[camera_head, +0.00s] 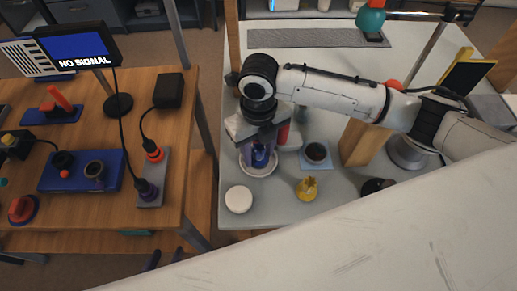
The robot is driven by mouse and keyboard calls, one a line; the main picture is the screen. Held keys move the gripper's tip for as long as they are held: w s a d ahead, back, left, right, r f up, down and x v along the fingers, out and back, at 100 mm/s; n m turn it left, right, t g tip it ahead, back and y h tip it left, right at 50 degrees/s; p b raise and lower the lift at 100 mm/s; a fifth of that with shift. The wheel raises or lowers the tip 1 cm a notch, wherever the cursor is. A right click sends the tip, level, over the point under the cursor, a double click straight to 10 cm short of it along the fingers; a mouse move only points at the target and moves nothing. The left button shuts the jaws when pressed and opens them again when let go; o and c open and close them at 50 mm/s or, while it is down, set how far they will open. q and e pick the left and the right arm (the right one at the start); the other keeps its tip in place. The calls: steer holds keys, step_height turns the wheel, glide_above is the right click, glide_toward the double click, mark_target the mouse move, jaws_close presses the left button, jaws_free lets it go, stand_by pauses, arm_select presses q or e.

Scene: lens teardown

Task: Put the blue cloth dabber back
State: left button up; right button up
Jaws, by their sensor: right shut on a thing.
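My right gripper (260,146) reaches in from the right over the grey-white table, pointing down. It is shut on the blue cloth dabber (261,159), whose blue part shows between and below the fingers. The dabber is over a round white dish (258,175); I cannot tell whether it touches the dish. The gripper body hides the dabber's top. My left gripper is not in view.
Near the dish are a white round lid (239,199), a yellow item (307,188), a dark cup on a blue-grey square (316,153) and a wooden block (362,144).

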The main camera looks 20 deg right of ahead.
mark_target(258, 148)
steer(key=shift+f, duration=0.1)
steer(key=o, duration=0.7)
steer(key=shift+o, duration=0.2)
step_height(258, 148, up, 12)
stand_by(0.4)
